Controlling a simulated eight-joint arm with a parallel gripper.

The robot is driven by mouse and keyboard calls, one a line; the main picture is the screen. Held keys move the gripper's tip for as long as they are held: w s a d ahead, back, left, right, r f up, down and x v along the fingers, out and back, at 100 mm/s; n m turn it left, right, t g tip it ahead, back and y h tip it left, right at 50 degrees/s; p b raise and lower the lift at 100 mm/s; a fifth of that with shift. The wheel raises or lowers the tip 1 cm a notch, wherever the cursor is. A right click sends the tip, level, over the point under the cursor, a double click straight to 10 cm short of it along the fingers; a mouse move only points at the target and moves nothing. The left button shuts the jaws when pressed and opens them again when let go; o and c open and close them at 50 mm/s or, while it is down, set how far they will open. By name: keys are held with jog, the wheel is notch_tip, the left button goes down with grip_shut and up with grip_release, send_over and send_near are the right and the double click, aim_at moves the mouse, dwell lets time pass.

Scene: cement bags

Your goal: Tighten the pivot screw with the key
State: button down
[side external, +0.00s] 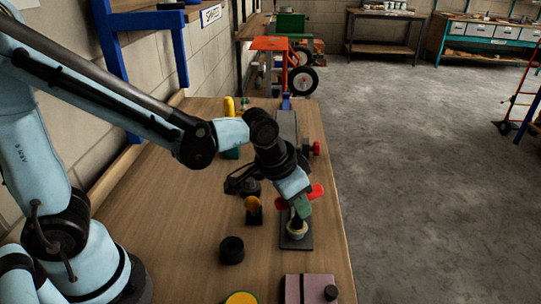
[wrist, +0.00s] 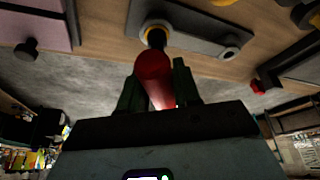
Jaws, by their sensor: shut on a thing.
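My gripper (side external: 301,206) is shut on the red key (side external: 315,191) above a dark grey plate (side external: 305,242) near the right edge of the workbench. In the wrist view the key's red body (wrist: 155,70) lies between the two dark green fingers of my gripper (wrist: 159,85). The key's dark end points at a round pale seat with a yellow ring (wrist: 147,29) on the grey plate (wrist: 195,37). The pivot screw itself is hidden behind the key's end, and I cannot tell whether the key is fully seated.
A long grey piece with a red knob (side external: 316,148) lies behind my gripper. The bench's left-middle area is clear.

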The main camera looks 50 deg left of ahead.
jog(key=shift+f, duration=0.2)
dwell(0.3)
jog(key=shift+m, duration=0.4)
dwell(0.3)
jog(key=shift+m+h, duration=0.3)
jog(key=shift+a+m+g+h, duration=0.1)
jog(key=shift+m+g+h, duration=0.35)
jog(key=shift+m, duration=1.15)
dwell(1.0)
dwell(0.5)
jog(key=shift+w, duration=0.15)
dwell(0.4)
jog(key=shift+s, duration=0.2)
dwell(1.3)
